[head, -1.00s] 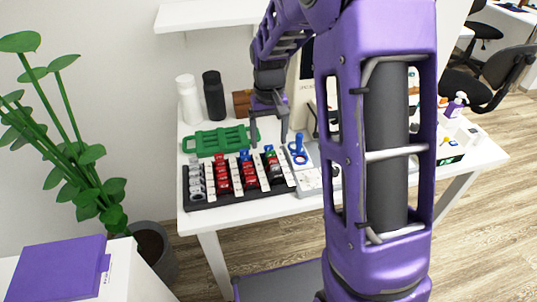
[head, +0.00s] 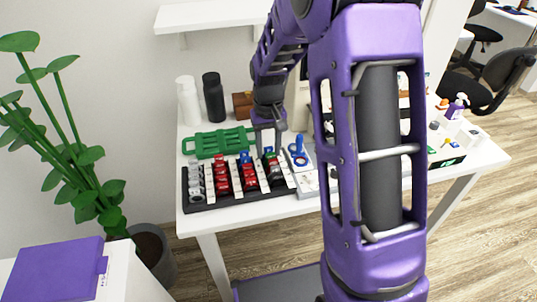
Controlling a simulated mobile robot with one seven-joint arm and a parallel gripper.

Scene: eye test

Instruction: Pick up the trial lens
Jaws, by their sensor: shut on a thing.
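The trial lenses stand in rows in a dark tray (head: 240,200) on the white table. There is a silver row (head: 195,180), red rows (head: 222,178) with some blue lenses (head: 245,157), and a mixed row at the right with red, dark and green ones (head: 274,172). My gripper (head: 268,150) points down at the back end of this right row. It is shut on a trial lens there, small and mostly hidden between the fingers; a bit of blue shows at the fingertips. I cannot tell whether the lens is clear of the tray.
A green rack (head: 212,143) lies behind the tray. A white bottle (head: 187,100), a black bottle (head: 213,97) and a brown box (head: 242,104) stand farther back. A blue upright tool (head: 299,150) stands close right of my gripper. My arm hides the table's middle.

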